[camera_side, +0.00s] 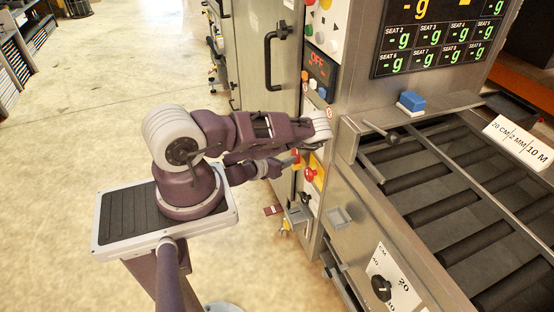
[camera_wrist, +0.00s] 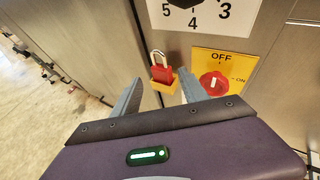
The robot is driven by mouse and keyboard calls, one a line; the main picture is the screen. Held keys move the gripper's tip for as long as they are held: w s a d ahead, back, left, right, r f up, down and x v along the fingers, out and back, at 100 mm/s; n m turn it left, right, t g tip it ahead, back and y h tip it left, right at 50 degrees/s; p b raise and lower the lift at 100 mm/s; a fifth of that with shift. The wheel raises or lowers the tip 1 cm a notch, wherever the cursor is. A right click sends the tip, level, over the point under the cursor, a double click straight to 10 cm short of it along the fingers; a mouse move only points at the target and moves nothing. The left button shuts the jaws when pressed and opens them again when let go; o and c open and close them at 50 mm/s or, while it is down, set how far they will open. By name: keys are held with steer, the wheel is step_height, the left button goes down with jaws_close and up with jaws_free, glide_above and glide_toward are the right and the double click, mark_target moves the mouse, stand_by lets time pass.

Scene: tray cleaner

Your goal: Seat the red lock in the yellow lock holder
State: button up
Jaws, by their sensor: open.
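The red lock (camera_wrist: 161,73) is upright, its silver shackle on top, in the wrist view. The yellow lock holder (camera_wrist: 167,87) shows directly below and around the lock's lower part; I cannot tell whether the lock is fully down in it. My gripper (camera_wrist: 160,77) is open, one finger on each side of the lock, with visible gaps. In the side view my gripper (camera_side: 286,163) reaches to the machine's front, where the lock is too small to make out surely.
A red rotary switch (camera_wrist: 213,83) on a yellow OFF/ON plate (camera_wrist: 238,65) is just right of the right finger; it also shows in the side view (camera_side: 310,174). A numbered dial plate (camera_wrist: 225,14) is above. Open floor (camera_side: 90,130) lies left of the machine.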

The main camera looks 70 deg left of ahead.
steer(key=v, duration=0.5)
